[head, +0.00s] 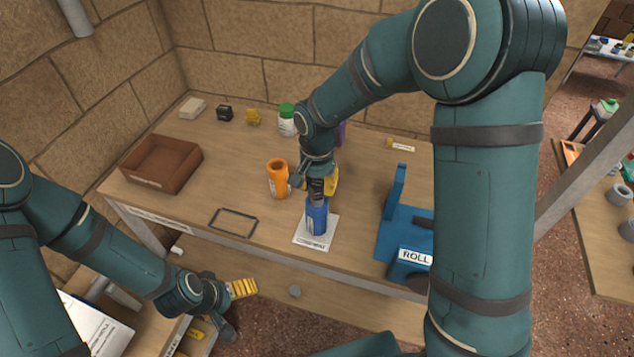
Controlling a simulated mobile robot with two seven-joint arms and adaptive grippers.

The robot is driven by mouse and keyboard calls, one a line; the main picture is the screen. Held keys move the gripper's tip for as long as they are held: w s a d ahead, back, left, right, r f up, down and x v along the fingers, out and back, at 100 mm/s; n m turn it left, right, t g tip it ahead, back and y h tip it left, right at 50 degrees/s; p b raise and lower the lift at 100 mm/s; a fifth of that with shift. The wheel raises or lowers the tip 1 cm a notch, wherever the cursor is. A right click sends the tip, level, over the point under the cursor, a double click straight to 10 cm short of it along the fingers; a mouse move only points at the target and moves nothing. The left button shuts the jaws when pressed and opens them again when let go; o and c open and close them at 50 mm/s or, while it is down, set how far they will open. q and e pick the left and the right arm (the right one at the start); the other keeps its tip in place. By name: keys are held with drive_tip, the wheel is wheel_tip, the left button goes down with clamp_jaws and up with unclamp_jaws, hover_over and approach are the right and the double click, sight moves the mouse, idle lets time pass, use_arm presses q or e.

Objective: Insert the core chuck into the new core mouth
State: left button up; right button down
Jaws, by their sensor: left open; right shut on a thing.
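A blue cylinder (317,219) stands upright on a white labelled card (318,242) near the table's front edge; it seems to be the new core. My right gripper (317,192) points down directly over it and is shut on a small grey piece (317,201), apparently the core chuck, at the cylinder's top. The fingers hide much of the piece, and I cannot tell whether it is inside the mouth. My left gripper (240,306) is open and empty, low in front of the table, with a yellow ribbed finger pad showing.
An orange open-topped container (278,180) stands left of the blue cylinder. A blue stand marked ROLL (398,240) is to the right. A thin dark frame (233,222) and brown tray (162,165) lie left. A white, green-capped bottle (287,121) and small items stand behind.

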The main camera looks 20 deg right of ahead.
sight(317, 183)
drive_tip(key=shift+f+b, duration=0.75)
drive_tip(key=shift+f, duration=0.4)
drive_tip(key=c, duration=0.6)
unclamp_jaws()
drive_tip(key=shift+r, duration=0.1)
drive_tip(key=shift+r, duration=0.1)
drive_tip(key=shift+r+p, duration=2.15)
drive_tip(key=shift+r, duration=0.55)
